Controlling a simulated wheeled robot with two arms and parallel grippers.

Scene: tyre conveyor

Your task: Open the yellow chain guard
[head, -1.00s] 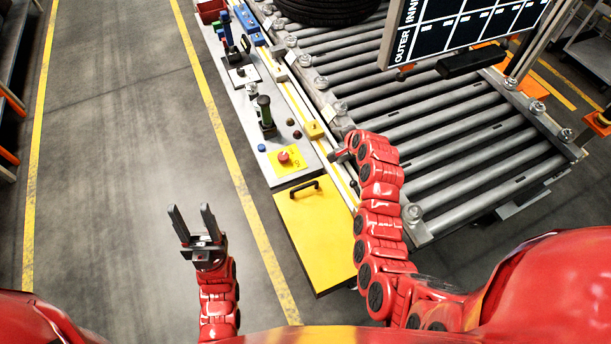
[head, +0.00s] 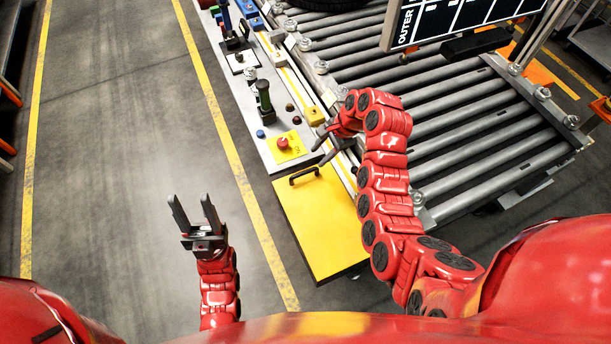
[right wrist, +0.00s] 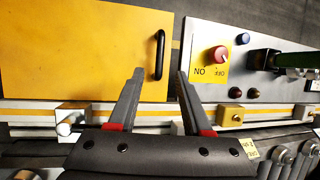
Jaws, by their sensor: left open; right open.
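The yellow chain guard (head: 322,222) is a flat yellow panel with a black handle (head: 304,176) near its far edge. It lies beside the conveyor, at the near end of the control panel. The guard also shows in the right wrist view (right wrist: 80,60), with its handle (right wrist: 159,55) at its right end. My right gripper (head: 320,153) is open and empty, just beyond the handle in the head view. In the right wrist view its fingers (right wrist: 160,75) point towards the handle and are apart from it. My left gripper (head: 192,205) is open and empty above the floor.
A grey control panel (head: 250,110) carries a red knob (head: 283,143) on a yellow plate, a green lever (head: 263,95) and small buttons. The roller conveyor (head: 450,110) lies to the right, with a dark sign board (head: 440,20) above it. The floor at left is clear.

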